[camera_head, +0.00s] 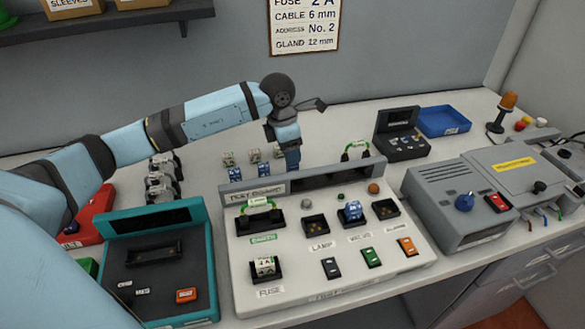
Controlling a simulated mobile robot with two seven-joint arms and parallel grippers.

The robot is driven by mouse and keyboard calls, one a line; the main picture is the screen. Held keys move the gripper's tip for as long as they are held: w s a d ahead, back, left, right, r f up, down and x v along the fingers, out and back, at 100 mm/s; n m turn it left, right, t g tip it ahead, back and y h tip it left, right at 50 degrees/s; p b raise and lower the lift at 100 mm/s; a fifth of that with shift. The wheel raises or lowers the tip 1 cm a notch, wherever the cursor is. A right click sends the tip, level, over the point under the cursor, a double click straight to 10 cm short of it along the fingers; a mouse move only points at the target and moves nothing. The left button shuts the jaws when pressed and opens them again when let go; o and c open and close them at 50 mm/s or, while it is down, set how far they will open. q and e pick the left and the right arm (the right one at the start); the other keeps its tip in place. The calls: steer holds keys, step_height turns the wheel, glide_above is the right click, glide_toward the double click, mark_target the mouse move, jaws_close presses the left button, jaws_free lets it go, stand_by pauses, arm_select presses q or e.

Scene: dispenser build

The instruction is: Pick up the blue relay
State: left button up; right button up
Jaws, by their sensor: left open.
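My left gripper (285,133) reaches over the bench from the left, behind the grey panel, pointing down. Its jaws are open, though the fingertips are small and partly hidden. A blue block (293,158), which looks like a blue relay, stands just below it, partly hidden by the gripper and the panel's raised back. I cannot tell whether they touch. Another blue relay-like block (352,211) sits in a socket of the grey panel (325,265). A further blue piece (235,174) stands behind the panel to the left. My right gripper is not in view.
Small pale parts (228,158) stand behind the panel. A teal-framed dark unit (160,265) is at the front left, and a grey machine (455,200) at the right. A black box (402,140) and an empty-looking blue tray (444,121) are at the back right.

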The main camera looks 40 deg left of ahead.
mark_target(292, 168)
arm_select(q)
steer(key=f, duration=0.5)
steer(key=shift+w+d+f, duration=0.1)
steer(key=shift+w+d, duration=0.15)
steer(key=shift+w, duration=0.15)
steer(key=c, duration=1)
